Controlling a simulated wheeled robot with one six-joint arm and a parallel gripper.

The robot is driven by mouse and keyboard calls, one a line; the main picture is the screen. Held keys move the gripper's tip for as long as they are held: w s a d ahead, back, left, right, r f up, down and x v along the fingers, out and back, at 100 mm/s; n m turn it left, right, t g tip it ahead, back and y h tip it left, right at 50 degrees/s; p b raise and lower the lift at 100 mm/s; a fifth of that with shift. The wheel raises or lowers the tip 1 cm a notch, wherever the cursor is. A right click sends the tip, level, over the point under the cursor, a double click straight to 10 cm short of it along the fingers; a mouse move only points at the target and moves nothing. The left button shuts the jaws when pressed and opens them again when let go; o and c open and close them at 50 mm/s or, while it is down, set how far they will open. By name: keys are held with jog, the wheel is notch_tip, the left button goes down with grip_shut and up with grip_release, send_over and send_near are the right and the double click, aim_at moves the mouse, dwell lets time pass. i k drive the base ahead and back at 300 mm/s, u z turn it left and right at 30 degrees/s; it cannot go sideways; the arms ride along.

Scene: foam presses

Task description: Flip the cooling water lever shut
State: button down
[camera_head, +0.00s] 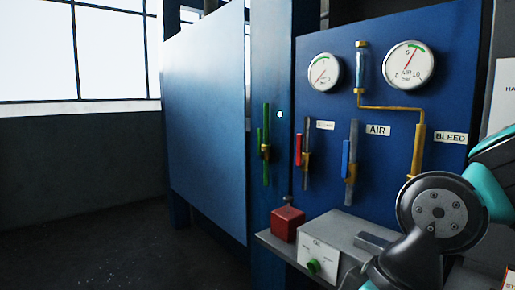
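Several small levers stand at the valves on the blue machine. A green lever (259,138) stands upright beside a green pipe (266,175) with a brass valve body, on the blue column at the left. A red lever (298,149) stands upright beside a grey pipe. A blue lever (346,158) stands upright beside a thicker grey pipe, near the AIR label (378,130). No readable label names cooling water, so I cannot tell for certain which lever is the task's. My arm shows at lower right, apart from the levers in the picture; my gripper is not visible.
Two round gauges (409,65) and a brass pipe (388,107) are on the blue panel (390,190). A large blue plate (207,120) stands left; floor there is clear.

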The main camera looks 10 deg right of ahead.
aim_at(260, 152)
jog(key=u, duration=0.6)
jog(key=i, duration=1)
jog(key=u, duration=0.5)
jog(key=i, duration=0.85)
jog(key=z, duration=0.75)
jog(key=i, duration=0.8)
jog(key=z, duration=0.6)
